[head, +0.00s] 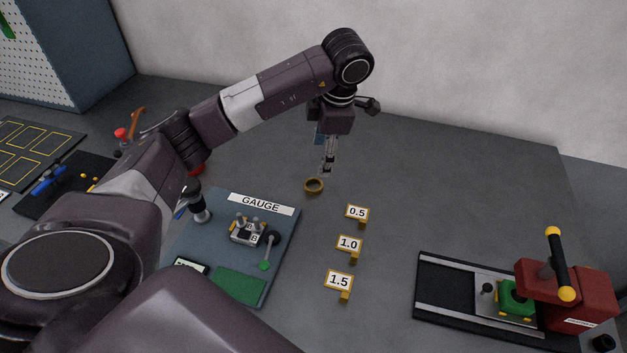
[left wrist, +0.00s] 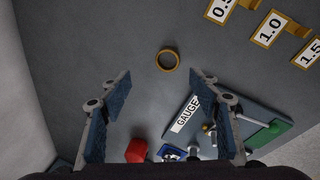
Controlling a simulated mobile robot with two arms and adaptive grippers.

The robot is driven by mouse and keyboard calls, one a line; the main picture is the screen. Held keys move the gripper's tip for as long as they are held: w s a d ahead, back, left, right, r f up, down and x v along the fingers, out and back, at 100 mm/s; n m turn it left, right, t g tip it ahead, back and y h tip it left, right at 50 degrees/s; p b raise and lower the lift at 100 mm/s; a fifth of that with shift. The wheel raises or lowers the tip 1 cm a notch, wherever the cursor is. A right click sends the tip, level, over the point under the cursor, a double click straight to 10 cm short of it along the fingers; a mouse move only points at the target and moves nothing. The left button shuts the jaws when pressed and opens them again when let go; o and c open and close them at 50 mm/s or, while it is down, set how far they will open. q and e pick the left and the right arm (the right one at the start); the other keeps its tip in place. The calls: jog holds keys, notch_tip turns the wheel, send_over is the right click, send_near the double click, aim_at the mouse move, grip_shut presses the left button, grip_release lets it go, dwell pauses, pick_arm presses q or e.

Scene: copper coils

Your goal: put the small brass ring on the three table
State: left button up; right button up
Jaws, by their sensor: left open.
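The small brass ring (head: 313,191) lies flat on the grey table (head: 450,190), just beyond the GAUGE board. In the left wrist view the ring (left wrist: 168,69) shows whole, ahead of and roughly between the fingers. My left gripper (head: 327,170) is above the table close to the ring, pointing down. Its fingers (left wrist: 160,82) are apart with nothing between them. The ring is apart from the fingers. I see no table marked three; the small signs read 0.5 (head: 357,212), 1.0 (head: 348,243) and 1.5 (head: 339,281). My right gripper is not in view.
The GAUGE board (head: 285,240) with a small device (head: 246,235) is left of the signs. A red press-like fixture (head: 580,290) on a black base stands at the right. A blue pegboard cabinet (head: 85,50) is at the back left. The table's back right is clear.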

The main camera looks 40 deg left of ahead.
pick_arm(q)
jog(key=n+p, duration=0.2)
jog(key=n, duration=0.6)
jog(key=n+y+p, duration=0.2)
jog(key=n+p, duration=0.2)
jog(key=n, duration=1.5)
send_near(312, 187)
jog(key=shift+w+f+g, duration=0.3)
jog(key=shift+w+f, duration=0.1)
jog(key=shift+f, duration=0.05)
jog(key=p+x, duration=0.2)
jog(key=x, duration=0.3)
jog(key=shift+s+a, duration=0.15)
jog(key=shift+f, duration=0.2)
jog(key=c, duration=1.4)
jog(key=shift+c, duration=0.2)
jog(key=shift+r, duration=0.2)
